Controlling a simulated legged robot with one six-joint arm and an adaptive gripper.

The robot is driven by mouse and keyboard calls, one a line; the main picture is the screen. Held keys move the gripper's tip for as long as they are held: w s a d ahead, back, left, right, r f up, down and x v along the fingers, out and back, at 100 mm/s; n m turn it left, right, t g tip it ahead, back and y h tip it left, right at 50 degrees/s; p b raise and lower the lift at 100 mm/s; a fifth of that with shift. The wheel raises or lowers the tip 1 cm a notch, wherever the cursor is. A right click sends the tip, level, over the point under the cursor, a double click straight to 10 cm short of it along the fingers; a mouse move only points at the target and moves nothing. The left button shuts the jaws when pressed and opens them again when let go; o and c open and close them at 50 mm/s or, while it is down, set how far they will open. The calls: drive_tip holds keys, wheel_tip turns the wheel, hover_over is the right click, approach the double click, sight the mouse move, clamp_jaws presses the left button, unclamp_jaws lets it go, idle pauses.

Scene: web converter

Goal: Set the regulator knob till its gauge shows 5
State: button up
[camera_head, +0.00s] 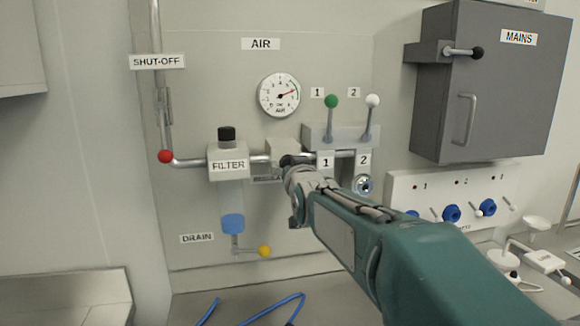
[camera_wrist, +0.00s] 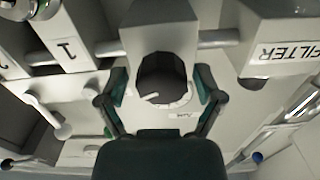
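The regulator knob (camera_wrist: 163,78) is dark and faceted, with a pale pointer mark over a scale below it in the wrist view. My gripper (camera_wrist: 162,86) has one green-and-dark finger on each side of the knob, with visible gaps on both sides, so it is open around it. In the head view, my gripper (camera_head: 292,164) is at the regulator body (camera_head: 284,150) and mostly hides the knob.
The filter (camera_head: 228,164) stands left of the regulator. Green (camera_head: 331,101) and white (camera_head: 372,100) levers stand to its right. The red shut-off handle (camera_head: 165,156) and yellow drain handle (camera_head: 264,252) are farther left and below. The grey mains box (camera_head: 490,80) is at the upper right.

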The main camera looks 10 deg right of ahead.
drive_tip(key=shift+a, duration=0.1)
drive_tip(key=c, duration=0.6)
drive_tip(key=shift+c, duration=0.2)
drive_tip(key=shift+n, duration=3.2)
drive_tip(key=o, duration=1.1)
drive_tip(key=shift+a, duration=0.1)
drive_tip(key=shift+o, duration=0.2)
drive_tip(key=shift+s, duration=0.1)
drive_tip(key=s, duration=1.1)
drive_tip(key=shift+s, duration=0.4)
